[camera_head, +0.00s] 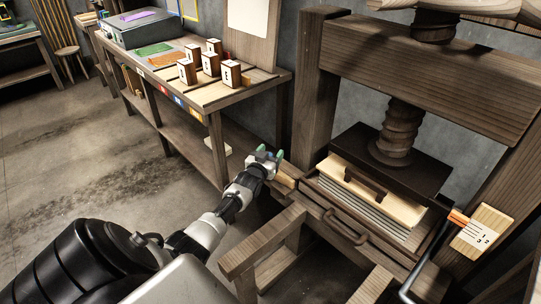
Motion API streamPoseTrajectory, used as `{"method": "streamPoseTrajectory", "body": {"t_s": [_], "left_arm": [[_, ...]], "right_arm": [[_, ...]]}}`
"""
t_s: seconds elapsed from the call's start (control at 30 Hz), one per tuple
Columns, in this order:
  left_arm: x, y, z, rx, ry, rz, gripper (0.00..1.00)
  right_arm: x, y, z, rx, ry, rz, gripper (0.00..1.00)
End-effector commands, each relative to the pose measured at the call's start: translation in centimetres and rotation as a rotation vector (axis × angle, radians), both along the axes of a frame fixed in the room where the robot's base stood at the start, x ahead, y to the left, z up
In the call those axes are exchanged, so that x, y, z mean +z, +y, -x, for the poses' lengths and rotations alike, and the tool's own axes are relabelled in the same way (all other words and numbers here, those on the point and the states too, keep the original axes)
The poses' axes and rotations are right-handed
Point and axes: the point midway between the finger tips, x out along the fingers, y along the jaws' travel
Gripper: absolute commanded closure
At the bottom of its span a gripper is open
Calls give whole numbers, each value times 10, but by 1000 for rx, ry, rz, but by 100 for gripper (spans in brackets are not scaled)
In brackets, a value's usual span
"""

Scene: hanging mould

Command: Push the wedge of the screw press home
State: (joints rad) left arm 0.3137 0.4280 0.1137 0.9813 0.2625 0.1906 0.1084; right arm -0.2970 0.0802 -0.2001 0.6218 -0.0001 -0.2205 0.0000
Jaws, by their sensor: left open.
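The wooden screw press (425,65) stands at the right, its thick dark screw (400,130) coming down onto a black plate (392,165). Under the plate are a pale board and a stack of sheets (365,198) on the press bed. A small pale wooden piece (286,180), which looks like the wedge, sits at the left end of the bed, beside the left post. My left gripper (268,158) has green fingertips and is open and empty, just left of and above that piece. I cannot tell whether they touch. My right gripper is not in view.
A workbench (225,96) along the wall holds several numbered wooden blocks (211,62) and a grey box (142,28). A numbered wooden tag (484,230) is at the press's right. Wooden rails (262,243) jut out in front. The floor at left is clear.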

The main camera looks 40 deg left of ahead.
Motion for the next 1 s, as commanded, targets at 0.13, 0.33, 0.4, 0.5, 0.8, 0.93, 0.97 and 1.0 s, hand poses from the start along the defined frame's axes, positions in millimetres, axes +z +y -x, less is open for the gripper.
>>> {"method": "streamPoseTrajectory", "body": {"t_s": [0.13,0.33,0.4,0.5,0.8,0.93,0.97,1.0], "left_arm": [[1,0,-1,0,-1,0,40],[0,0,-1,0,-1,0,52],[0,0,-1,0,-1,0,63],[0,0,-1,0,0,0,78],[2,-5,-1,-1,-1,2,100],[5,-31,2,-3,-1,8,100],[5,-37,2,-2,-1,7,100],[5,-46,3,-3,0,7,100]], "right_arm": [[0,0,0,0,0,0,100],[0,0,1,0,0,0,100],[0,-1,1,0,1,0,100],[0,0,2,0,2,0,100],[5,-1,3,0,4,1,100],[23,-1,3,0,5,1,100],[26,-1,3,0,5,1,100],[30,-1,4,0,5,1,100]]}}
